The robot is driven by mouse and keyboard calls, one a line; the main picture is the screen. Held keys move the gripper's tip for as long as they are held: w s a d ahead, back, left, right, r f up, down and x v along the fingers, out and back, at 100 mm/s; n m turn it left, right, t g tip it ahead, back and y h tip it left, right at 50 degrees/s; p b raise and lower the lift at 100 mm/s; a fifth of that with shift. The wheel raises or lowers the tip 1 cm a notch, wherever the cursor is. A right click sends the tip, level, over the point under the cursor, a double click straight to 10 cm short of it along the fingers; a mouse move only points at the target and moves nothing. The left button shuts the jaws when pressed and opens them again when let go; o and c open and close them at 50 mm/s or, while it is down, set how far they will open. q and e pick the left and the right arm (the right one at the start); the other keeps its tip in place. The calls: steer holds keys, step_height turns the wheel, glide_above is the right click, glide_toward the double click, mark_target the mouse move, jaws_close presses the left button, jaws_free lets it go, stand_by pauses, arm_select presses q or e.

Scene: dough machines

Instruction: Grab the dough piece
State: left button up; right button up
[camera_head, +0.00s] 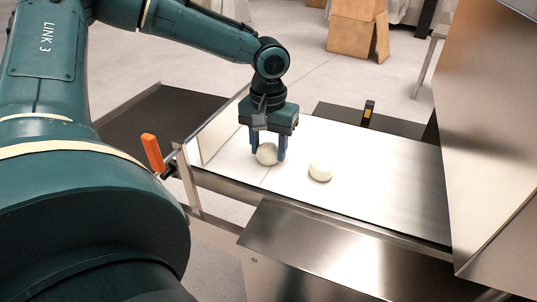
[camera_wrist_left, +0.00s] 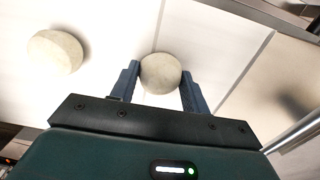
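A round, pale dough piece (camera_head: 267,154) lies on the light belt, between the two blue fingers of my left gripper (camera_head: 268,158). In the left wrist view the same dough piece (camera_wrist_left: 160,73) sits between the fingertips of the left gripper (camera_wrist_left: 160,84). The fingers are spread about as wide as the dough, and no firm grip on it shows. A second dough piece (camera_head: 321,171) lies apart on the belt to the right; it also shows at the left of the wrist view (camera_wrist_left: 56,52). My right gripper is not in view.
The belt (camera_head: 385,190) runs toward a large metal machine housing (camera_head: 490,130) on the right. A metal side plate (camera_head: 216,130) stands behind the gripper at the belt's left end. An orange handle (camera_head: 153,153) is at the near left corner. A metal tray (camera_head: 320,245) lies in front.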

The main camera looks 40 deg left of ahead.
arm_select(q)
steer(key=c, duration=0.5)
steer(key=shift+r, duration=0.1)
